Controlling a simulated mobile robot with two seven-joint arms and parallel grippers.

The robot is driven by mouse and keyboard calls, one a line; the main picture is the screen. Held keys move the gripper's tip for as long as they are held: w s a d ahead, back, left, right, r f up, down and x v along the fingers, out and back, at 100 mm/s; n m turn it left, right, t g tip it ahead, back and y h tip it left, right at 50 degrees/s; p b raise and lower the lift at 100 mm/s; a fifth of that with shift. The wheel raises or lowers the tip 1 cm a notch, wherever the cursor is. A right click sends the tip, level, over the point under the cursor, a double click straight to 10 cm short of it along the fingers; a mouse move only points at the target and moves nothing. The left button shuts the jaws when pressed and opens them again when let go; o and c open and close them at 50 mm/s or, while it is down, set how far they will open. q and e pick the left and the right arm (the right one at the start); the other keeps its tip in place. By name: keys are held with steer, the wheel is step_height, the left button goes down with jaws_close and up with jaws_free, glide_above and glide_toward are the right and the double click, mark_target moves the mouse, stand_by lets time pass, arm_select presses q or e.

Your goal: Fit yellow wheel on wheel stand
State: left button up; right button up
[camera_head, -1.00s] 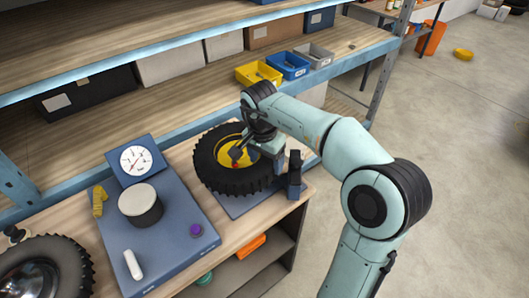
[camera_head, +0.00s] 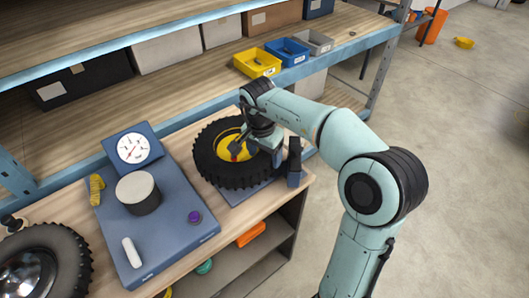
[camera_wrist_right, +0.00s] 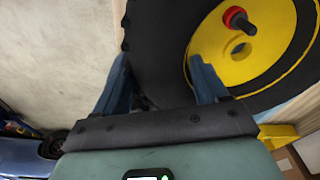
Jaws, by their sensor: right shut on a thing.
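The yellow wheel (camera_head: 205,172) is a black knobbly tyre with a yellow hub. It is over the blue-grey base of the wheel stand (camera_head: 238,197), whose dark upright (camera_head: 294,160) is at its right. My right gripper (camera_head: 262,152) is shut on the tyre. In the right wrist view, its blue fingers (camera_wrist_right: 160,82) straddle the tyre (camera_wrist_right: 165,40). A red-tipped peg (camera_wrist_right: 238,18) shows against the yellow hub (camera_wrist_right: 265,65), near a round hole; I cannot tell whether it passes through. The tyre hides the underside. My left gripper is not in view.
Another tyre (camera_head: 70,262) lies at lower left. Shelves with a yellow bin (camera_head: 256,63) and a blue bin (camera_head: 288,56) are behind.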

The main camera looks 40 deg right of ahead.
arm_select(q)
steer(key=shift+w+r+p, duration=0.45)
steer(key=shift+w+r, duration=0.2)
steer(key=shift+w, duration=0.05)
arm_select(e)
steer(key=shift+f, duration=0.2)
stand_by(0.7)
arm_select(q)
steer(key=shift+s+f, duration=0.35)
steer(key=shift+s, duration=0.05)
arm_select(e)
steer(key=shift+f, duration=1.1)
arm_select(q)
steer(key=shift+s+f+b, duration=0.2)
steer(key=shift+b, duration=0.2)
arm_select(e)
steer(key=shift+f, duration=1.65)
stand_by(0.3)
steer(key=o, duration=1.4)
steer(key=shift+o, duration=1)
steer(key=shift+s, duration=0.1)
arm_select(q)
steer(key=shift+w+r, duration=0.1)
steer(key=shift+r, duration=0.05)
arm_select(e)
steer(key=shift+r, duration=0.1)
